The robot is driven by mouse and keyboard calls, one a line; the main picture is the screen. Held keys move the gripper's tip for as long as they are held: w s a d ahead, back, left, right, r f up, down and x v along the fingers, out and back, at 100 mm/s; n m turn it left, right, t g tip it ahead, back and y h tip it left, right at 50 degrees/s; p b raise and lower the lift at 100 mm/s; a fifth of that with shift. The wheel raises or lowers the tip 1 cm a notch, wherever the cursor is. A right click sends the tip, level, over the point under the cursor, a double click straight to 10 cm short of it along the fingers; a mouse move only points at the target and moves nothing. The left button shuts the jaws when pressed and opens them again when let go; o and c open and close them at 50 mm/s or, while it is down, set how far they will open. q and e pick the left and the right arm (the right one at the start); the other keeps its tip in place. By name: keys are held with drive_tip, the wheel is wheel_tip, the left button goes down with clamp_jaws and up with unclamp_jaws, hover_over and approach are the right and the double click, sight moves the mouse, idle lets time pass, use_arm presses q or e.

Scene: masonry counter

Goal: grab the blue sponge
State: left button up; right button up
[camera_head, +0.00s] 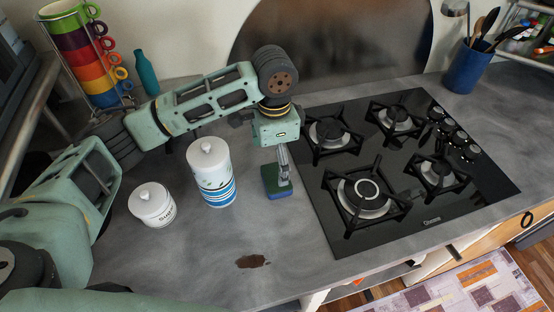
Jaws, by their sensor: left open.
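My right gripper is not in view.
A tall white canister (211,176) and a small white jar (152,206) stand left of the sponge. The black gas hob (458,205) is to the right. A brown spill (252,261) lies on the counter (200,262) in front. Stacked cups (88,50) stand at the back left.

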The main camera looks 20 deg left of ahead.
sight(276, 176)
use_arm(q)
drive_tip(key=shift+s+f+p, duration=0.2)
drive_tip(key=shift+f+p, duration=0.15)
drive_tip(key=shift+f, duration=1.3)
drive_tip(key=f, duration=0.2)
drive_tip(key=w+f+p, duration=0.1)
drive_tip(key=f, duration=0.1)
drive_tip(key=shift+d+f, duration=0.1)
drive_tip(key=c, duration=0.8)
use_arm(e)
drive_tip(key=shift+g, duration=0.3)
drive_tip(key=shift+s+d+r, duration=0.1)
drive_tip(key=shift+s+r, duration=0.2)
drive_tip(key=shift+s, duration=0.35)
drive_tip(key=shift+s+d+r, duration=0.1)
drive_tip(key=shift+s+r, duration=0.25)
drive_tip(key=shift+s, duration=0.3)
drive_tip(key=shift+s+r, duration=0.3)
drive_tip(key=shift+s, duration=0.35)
